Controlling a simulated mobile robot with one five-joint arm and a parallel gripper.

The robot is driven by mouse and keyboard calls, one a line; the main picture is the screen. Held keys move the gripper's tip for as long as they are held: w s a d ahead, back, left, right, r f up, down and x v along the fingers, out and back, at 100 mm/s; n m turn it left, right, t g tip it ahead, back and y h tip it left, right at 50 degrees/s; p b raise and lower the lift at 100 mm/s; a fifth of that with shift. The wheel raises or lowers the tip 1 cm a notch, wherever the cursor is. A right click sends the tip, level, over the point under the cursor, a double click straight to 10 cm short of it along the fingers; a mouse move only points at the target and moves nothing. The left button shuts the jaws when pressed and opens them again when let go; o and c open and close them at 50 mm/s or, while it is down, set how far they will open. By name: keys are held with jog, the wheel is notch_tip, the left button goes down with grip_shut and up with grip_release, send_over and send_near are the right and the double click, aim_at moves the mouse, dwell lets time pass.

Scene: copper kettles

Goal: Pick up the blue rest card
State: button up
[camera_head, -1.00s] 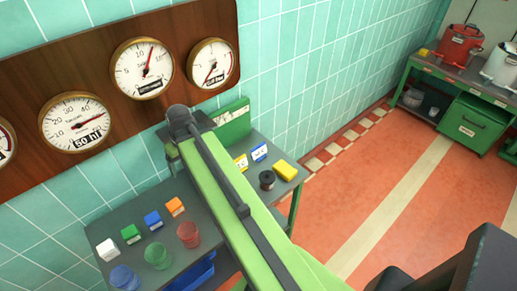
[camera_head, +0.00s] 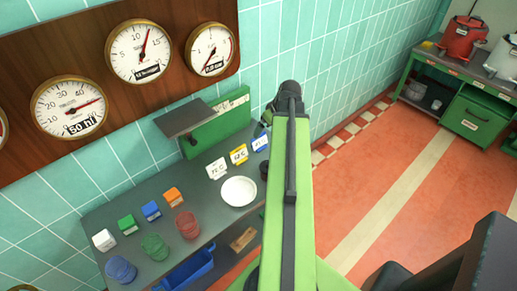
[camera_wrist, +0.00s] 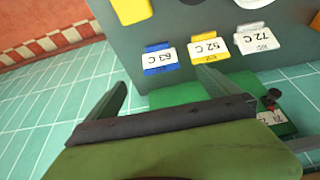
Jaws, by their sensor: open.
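The blue rest card (camera_wrist: 160,60) has a white face printed 63 C and stands on the grey bench in the wrist view. In the head view the blue card (camera_head: 261,142) shows just left of my arm. My gripper (camera_wrist: 182,82) is open, its fingers spread either side below the blue and yellow cards, with nothing visible between them but the background. The yellow card (camera_wrist: 208,48) and the white card (camera_wrist: 256,38) stand in a row to the right of the blue one. In the head view my arm hides most of the gripper.
A yellow block (camera_wrist: 131,9) lies beyond the blue card. A white plate (camera_head: 239,191), coloured cups (camera_head: 187,225) and small blocks (camera_head: 151,210) stand on the bench (camera_head: 205,200). A green board (camera_head: 218,124) stands behind the cards, against the tiled wall.

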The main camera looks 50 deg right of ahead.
aim_at(259, 140)
jog(key=b+x, duration=0.6)
jog(key=x, duration=0.2)
jog(key=shift+f, duration=0.35)
jog(key=shift+w+f+b, duration=0.15)
jog(key=shift+f+b, duration=0.05)
jog(key=shift+b, duration=0.25)
jog(key=b+x, duration=0.4)
jog(key=x, duration=0.1)
jog(key=shift+w+d+b, duration=0.2)
jog(key=shift+b, duration=0.1)
jog(key=shift+r, duration=0.15)
jog(key=c, duration=1.4)
jog(key=shift+r, duration=0.1)
